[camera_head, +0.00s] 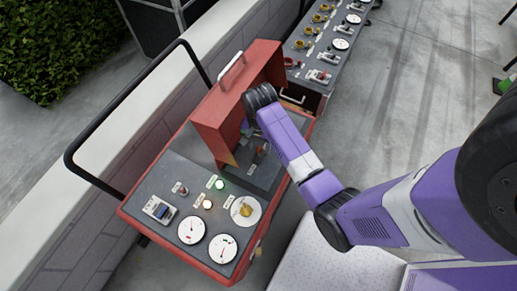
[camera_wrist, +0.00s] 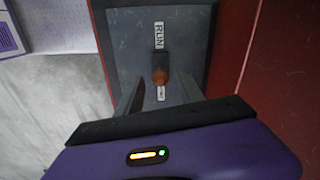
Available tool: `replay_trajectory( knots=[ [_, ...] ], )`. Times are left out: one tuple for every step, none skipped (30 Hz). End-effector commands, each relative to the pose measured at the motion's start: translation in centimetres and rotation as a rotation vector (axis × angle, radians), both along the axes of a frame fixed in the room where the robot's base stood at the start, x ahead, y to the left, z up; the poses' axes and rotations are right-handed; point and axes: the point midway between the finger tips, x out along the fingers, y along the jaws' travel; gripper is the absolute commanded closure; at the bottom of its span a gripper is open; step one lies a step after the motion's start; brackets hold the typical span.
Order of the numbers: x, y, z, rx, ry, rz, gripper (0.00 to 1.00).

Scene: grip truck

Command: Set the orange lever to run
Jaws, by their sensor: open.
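The orange lever (camera_wrist: 160,76) shows in the wrist view on a grey plate (camera_wrist: 125,45), just below a white RUN label (camera_wrist: 159,35). A second small label (camera_wrist: 161,93) sits below the knob, too small to read. My gripper (camera_wrist: 161,92) is open, its two fingers apart on the left and right of the lever's lower side, with no clear contact. In the head view my arm reaches to the red raised cover (camera_head: 219,112) of the control panel (camera_head: 174,174), and my fingers are mostly hidden there.
Red walls flank the plate in the wrist view. A black rail (camera_head: 122,98) stands at left. A second panel (camera_head: 325,45) stands behind.

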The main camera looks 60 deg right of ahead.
Motion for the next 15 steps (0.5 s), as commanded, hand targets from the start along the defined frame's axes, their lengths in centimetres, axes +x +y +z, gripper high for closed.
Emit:
replay_trajectory(
  knots=[
    [-0.1,0.0,-0.8,0.001,0.003,0.000,0.55],
    [-0.1,0.0,-1.3,0.001,0.002,0.000,0.55],
    [-0.1,0.0,-1.9,0.001,0.002,0.001,0.55],
    [-0.1,0.0,-2.3,0.001,0.002,0.001,0.55],
    [0.0,0.0,-2.6,0.001,0.001,0.001,0.55],
    [0.0,0.0,-3.1,0.000,0.001,0.001,0.55],
    [0.0,0.0,-3.3,0.000,0.000,0.001,0.55],
    [0.0,0.0,-3.6,0.000,0.001,0.001,0.55],
    [0.0,0.0,-3.9,0.000,0.001,0.001,0.55],
    [0.0,0.0,-4.0,-0.001,0.000,0.001,0.55],
    [0.0,0.0,-4.1,-0.002,-0.001,0.001,0.55],
    [0.0,0.0,-4.2,-0.002,-0.001,0.001,0.55],
    [0.0,0.0,-4.3,-0.002,-0.001,0.001,0.55],
    [0.0,0.0,-4.3,-0.002,-0.001,0.001,0.55],
    [0.0,0.0,-4.3,-0.002,-0.001,0.002,0.55]
  ],
)
